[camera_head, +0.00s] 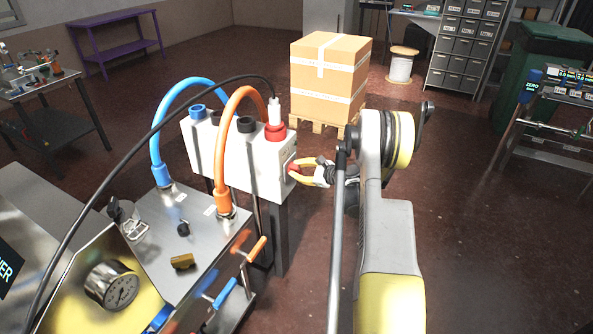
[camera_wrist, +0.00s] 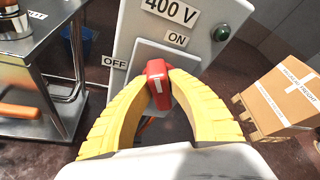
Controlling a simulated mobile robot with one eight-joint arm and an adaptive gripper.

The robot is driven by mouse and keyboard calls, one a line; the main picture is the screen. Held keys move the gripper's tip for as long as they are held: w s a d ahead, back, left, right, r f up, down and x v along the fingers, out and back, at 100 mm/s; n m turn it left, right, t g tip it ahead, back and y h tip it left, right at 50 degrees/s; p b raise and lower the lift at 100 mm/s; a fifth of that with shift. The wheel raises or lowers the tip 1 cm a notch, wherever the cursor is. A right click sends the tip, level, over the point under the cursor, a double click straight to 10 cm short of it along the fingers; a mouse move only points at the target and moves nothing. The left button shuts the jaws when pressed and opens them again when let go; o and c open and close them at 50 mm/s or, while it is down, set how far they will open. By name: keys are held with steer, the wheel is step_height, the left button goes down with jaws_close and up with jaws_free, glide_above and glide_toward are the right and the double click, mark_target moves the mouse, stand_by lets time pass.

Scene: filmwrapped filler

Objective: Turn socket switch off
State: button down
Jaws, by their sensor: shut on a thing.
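The socket switch is a red handle (camera_wrist: 157,82) on a grey plate (camera_wrist: 180,59) on the side of a white socket box (camera_head: 228,157). In the wrist view, labels read "ON" (camera_wrist: 177,40) at upper right and "OFF" (camera_wrist: 115,62) at left, with "400 V" above. My gripper (camera_wrist: 158,88) has both yellow fingers closed around the red handle. The handle stands nearly upright, its white mark facing me. In the head view my gripper (camera_head: 300,172) reaches the box's right side from the right; the red handle is partly hidden there by the fingers.
Blue (camera_head: 160,130) and orange (camera_head: 222,130) hoses and a black cable arch over the box. A metal machine with a gauge (camera_head: 112,285) stands at lower left. A cardboard box (camera_head: 328,78) sits on a pallet behind.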

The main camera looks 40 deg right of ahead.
steer(key=n+t, duration=0.1)
steer(key=n, duration=0.1)
steer(key=n+h, duration=0.1)
steer(key=n, duration=0.1)
steer(key=shift+a+f+t+h, duration=0.15)
steer(key=shift+t+h, duration=0.15)
steer(key=shift+t, duration=0.1)
steer(key=n+t, duration=0.1)
steer(key=n, duration=0.1)
steer(key=n+t, duration=0.1)
steer(key=n, duration=0.2)
steer(key=shift+f+h, duration=0.15)
steer(key=shift+h, duration=0.25)
steer(key=c, duration=1.3)
jaws_free()
steer(key=shift+o, duration=0.2)
